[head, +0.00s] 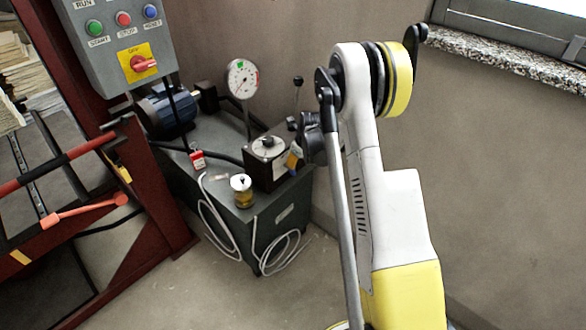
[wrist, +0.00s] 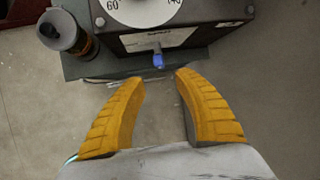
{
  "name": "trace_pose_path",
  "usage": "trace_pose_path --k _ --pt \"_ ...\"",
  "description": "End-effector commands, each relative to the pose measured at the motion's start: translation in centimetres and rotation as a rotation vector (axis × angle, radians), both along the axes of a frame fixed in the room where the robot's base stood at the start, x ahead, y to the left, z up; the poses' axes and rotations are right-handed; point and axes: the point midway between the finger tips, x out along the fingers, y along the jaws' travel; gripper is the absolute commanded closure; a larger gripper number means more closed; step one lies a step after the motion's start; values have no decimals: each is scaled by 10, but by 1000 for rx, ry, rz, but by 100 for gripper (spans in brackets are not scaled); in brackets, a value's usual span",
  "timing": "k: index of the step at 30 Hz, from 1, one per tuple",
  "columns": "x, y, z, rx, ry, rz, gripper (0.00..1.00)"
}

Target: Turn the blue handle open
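The blue handle (wrist: 158,61) is a small blue tip on a short metal stem. In the wrist view it sticks out from the front of a dark box (wrist: 180,38), below a white label. My gripper (wrist: 160,79) is open, with its two yellow ridged fingers apart and nothing between them. The handle lies just beyond the fingertips, about midway between them, and no contact shows. In the head view my gripper (head: 295,158) is beside the dark box (head: 266,163) on the green-grey cabinet. I cannot make out the handle there.
A yellow-and-white canister (head: 242,192) stands on the cabinet (head: 265,220), left of the box. A dial gauge (head: 243,79), a blue motor (head: 166,112) and a control panel (head: 122,42) stand behind. White cables (head: 217,225) hang down the cabinet. A red frame is at left.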

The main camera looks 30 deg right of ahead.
Motion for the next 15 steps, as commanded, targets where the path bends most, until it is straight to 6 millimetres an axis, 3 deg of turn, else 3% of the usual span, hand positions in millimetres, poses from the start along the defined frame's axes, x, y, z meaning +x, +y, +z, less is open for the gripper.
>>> trace_pose_path --k 5,15 --pt "8 -2 -21 -3 5 -12 62" --pt "36 -5 -80 -2 4 -10 62"
